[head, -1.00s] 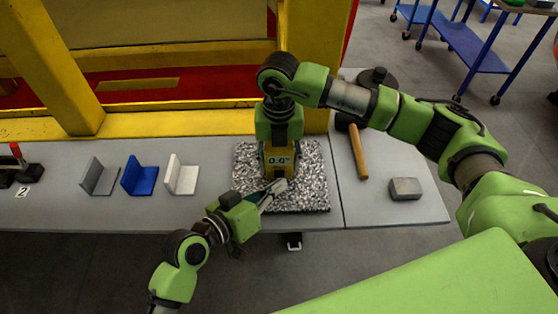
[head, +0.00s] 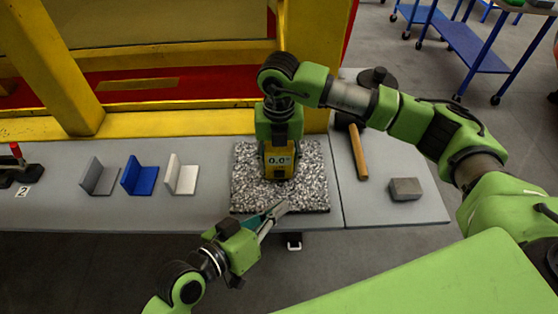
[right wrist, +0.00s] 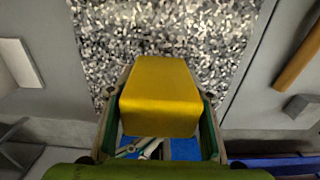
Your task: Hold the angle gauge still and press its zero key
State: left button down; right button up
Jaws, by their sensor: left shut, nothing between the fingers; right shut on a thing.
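The yellow angle gauge (head: 279,171) stands on a speckled granite plate (head: 308,190), its display reading 0.0°. My right gripper (head: 279,150) comes down from above and is shut on the gauge. In the right wrist view the gauge's yellow top (right wrist: 160,95) sits between the two fingers. My left gripper (head: 282,208) is shut and empty, its tips over the plate's front edge, apart from the gauge and nearer the front. The zero key is too small to make out.
Grey, blue and white angle brackets (head: 140,175) stand left on the grey bench. A hammer with a wooden handle (head: 358,152) and a grey block (head: 405,188) lie to the right. A yellow frame (head: 180,122) runs behind the bench.

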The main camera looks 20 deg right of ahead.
dwell(0.4)
jog(key=o, duration=1)
